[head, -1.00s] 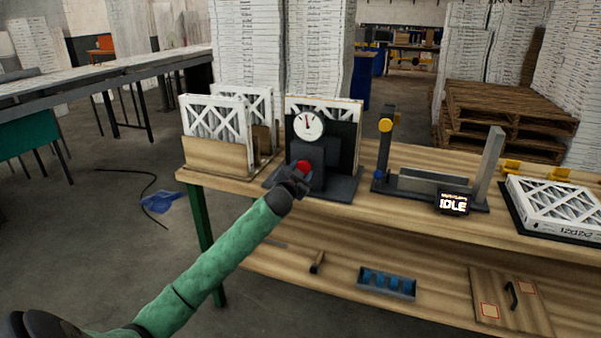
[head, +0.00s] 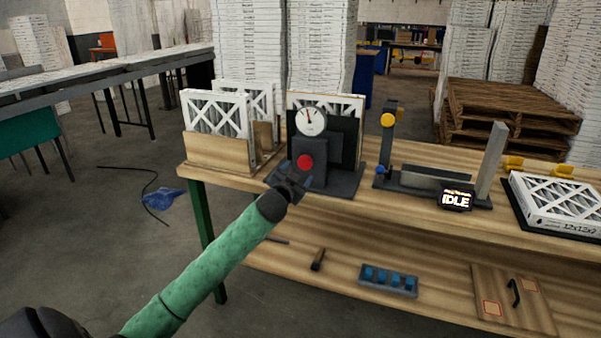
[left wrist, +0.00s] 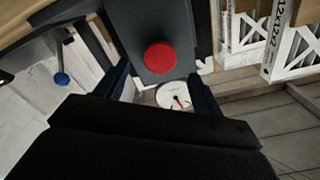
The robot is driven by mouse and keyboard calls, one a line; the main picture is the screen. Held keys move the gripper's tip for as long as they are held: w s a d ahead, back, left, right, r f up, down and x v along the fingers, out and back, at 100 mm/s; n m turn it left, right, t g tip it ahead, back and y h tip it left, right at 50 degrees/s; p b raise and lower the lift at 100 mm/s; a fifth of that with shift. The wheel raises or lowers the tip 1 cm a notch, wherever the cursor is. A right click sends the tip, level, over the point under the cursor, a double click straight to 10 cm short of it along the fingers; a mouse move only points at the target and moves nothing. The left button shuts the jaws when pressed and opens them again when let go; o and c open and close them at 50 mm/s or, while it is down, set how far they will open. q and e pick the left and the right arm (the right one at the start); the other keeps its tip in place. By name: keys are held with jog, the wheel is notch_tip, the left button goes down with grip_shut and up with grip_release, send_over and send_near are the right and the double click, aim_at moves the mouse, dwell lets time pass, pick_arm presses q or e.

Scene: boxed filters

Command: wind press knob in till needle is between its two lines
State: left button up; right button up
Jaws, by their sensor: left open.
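The press (head: 311,152) is a dark grey block on a base plate, standing on the bench. Its red round knob (head: 305,161) faces me, and it also shows in the left wrist view (left wrist: 160,57). Above it is a white round gauge (head: 311,121) with a red needle, also in the left wrist view (left wrist: 174,96). The gauge's two lines are too small to make out. My left gripper (head: 298,178) is open just in front of and below the knob. In the left wrist view its fingers (left wrist: 160,84) are apart with the knob beyond them, not gripped.
White filters stand in a wooden rack (head: 216,152) left of the press. A fixture with an IDLE display (head: 456,199) stands to the right. A boxed filter (head: 560,204) lies farther right. The lower shelf holds a blue-cupped tray (head: 388,281) and a handled board (head: 512,297).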

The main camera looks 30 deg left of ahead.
pick_arm(q)
jog(key=shift+v, duration=1.3)
jog(key=s+d+f+g+h, duration=0.1)
jog(key=s+d+f+g, duration=0.9)
jog(key=s+d+f, duration=0.8)
jog(key=s+d+f+g+h, duration=0.1)
jog(key=s+d+f+g, duration=0.1)
jog(key=s+d+f, duration=0.3)
jog(key=s+d+f+g+h, duration=0.1)
jog(key=s+d+f, duration=0.4)
jog(key=s, duration=0.8)
jog(key=s+d+f+n+g+h, duration=0.1)
jog(key=s+d+f+g+h, duration=0.1)
jog(key=s+d+f, duration=0.3)
jog(key=s+d, duration=0.3)
jog(key=s, duration=0.2)
jog(key=shift+f+g+h, duration=0.2)
jog(key=shift+g+h, duration=0.1)
jog(key=shift+a, duration=0.15)
